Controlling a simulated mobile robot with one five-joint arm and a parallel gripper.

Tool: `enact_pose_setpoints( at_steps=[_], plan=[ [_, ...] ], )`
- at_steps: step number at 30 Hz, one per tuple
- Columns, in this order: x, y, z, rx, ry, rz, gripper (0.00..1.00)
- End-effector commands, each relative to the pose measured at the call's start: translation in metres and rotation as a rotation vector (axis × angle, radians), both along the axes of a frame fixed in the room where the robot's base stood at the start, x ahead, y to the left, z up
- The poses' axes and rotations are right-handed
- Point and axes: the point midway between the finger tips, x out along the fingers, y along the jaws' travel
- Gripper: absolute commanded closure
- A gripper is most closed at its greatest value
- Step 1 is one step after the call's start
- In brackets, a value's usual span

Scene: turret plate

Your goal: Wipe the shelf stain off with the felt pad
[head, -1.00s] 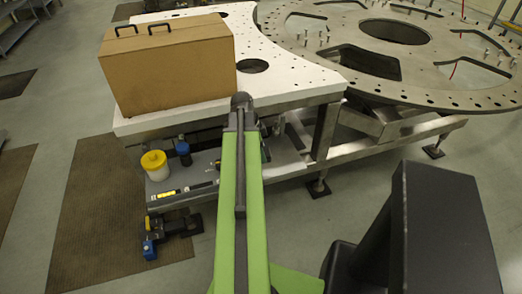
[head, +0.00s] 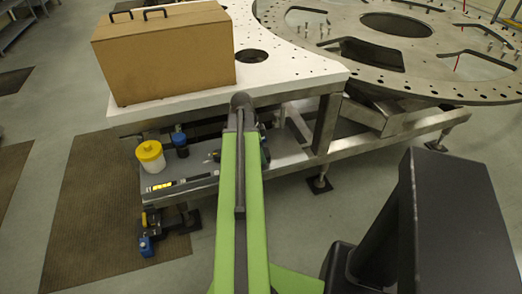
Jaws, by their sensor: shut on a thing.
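The shelf (head: 282,160) is a grey lower level under the white tabletop, and its middle is covered by my green arm. I cannot make out a stain or the felt pad on the part that shows. My arm reaches forward over the shelf's near edge, with a dark joint at its far end under the tabletop edge. My gripper is hidden behind the arm, so its fingers and anything in them do not show. Small dark parts show just right of the arm, too unclear to name.
On the shelf's left stand a white jar with a yellow lid (head: 150,156) and a blue-capped dark bottle (head: 180,145); a yellow-marked level (head: 175,184) lies in front. A brown case (head: 165,58) stands on the white tabletop (head: 290,75). The round turret plate (head: 470,85) is at right.

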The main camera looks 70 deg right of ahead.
Motion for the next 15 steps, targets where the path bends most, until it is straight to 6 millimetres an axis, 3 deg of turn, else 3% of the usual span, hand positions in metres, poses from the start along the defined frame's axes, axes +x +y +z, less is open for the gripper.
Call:
enact_pose_setpoints(
  at_steps=[15],
  plan=[
    [0.0006,0.0002,-0.0085,0.0,0.0,0.001,0.86]
  ],
)
